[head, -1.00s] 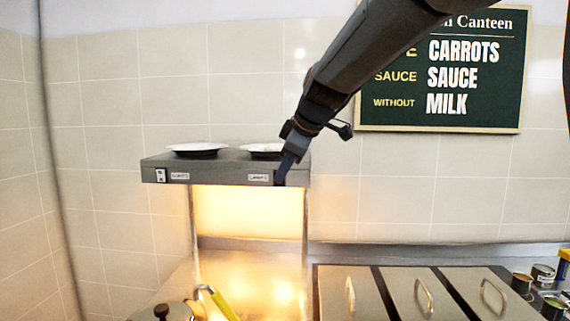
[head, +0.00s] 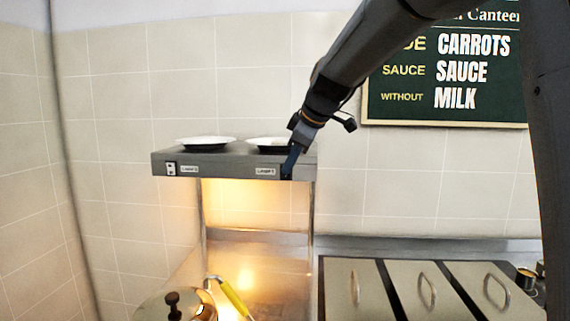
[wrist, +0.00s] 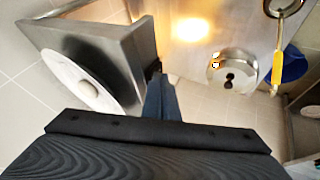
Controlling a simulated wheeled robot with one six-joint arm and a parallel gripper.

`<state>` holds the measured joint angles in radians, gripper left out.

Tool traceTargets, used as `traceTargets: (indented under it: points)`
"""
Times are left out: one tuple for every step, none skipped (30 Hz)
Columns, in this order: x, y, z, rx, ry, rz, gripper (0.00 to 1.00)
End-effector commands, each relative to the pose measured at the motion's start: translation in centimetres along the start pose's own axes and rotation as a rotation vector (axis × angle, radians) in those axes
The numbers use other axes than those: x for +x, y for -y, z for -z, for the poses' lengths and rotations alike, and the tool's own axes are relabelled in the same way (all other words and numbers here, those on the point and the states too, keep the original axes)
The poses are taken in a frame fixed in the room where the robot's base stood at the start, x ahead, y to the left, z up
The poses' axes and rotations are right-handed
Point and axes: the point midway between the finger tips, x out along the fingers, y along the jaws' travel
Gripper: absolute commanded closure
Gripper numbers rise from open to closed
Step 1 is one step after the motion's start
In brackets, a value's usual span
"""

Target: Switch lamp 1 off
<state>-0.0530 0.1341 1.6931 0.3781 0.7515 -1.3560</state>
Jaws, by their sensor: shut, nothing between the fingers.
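The grey lamp shelf (head: 222,163) stands against the tiled wall in the head view, with a warm glow below it. At its left front end is a small switch (head: 171,168) beside a white label (head: 189,169). A second label (head: 265,171) is near the right end; the numbers are too small to read surely. My gripper (head: 288,171) is shut, its tip at the shelf's front face just right of that label, covering any switch there. In the wrist view the shut fingers (wrist: 161,99) are beside the shelf edge (wrist: 128,58). One bright reflection shows on the counter below.
Two plates (head: 206,142) lie on the shelf top. A lidded pot (head: 166,308) and a yellow-handled utensil (head: 234,299) are below at front left. Lidded pans (head: 355,285) are at right. A menu board (head: 448,112) hangs on the wall behind my arm.

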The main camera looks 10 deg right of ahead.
Motion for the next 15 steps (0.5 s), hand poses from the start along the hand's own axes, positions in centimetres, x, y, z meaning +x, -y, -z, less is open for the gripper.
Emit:
traceTargets:
  points:
    - [0.0,0.0,0.0,0.0,0.0,0.0,1.0]
    - [0.0,0.0,0.0,0.0,0.0,0.0,1.0]
    - [0.0,0.0,0.0,0.0,0.0,0.0,1.0]
    - [0.0,0.0,0.0,0.0,0.0,0.0,1.0]
    - [-0.1,0.0,0.0,0.0,0.0,0.0,1.0]
    - [-0.2,-0.1,0.1,0.0,0.0,0.0,1.0]
    - [-0.2,-0.1,0.1,0.0,0.0,0.0,1.0]
    - [-0.3,-0.1,0.2,-0.001,0.0,0.0,1.0]
    - [-0.5,-0.2,0.3,-0.001,0.0,0.0,1.0]
    - [-0.6,-0.2,0.4,-0.001,0.0,0.0,1.0]
    - [-0.7,-0.3,0.4,-0.001,0.0,0.0,1.0]
    - [-0.8,-0.4,0.5,-0.001,0.0,0.0,1.0]
    - [-1.0,-0.4,0.6,-0.001,-0.001,0.0,1.0]
    - [-1.1,-0.5,0.7,-0.001,-0.001,0.0,1.0]
    - [-1.2,-0.5,0.7,-0.001,-0.001,0.0,1.0]
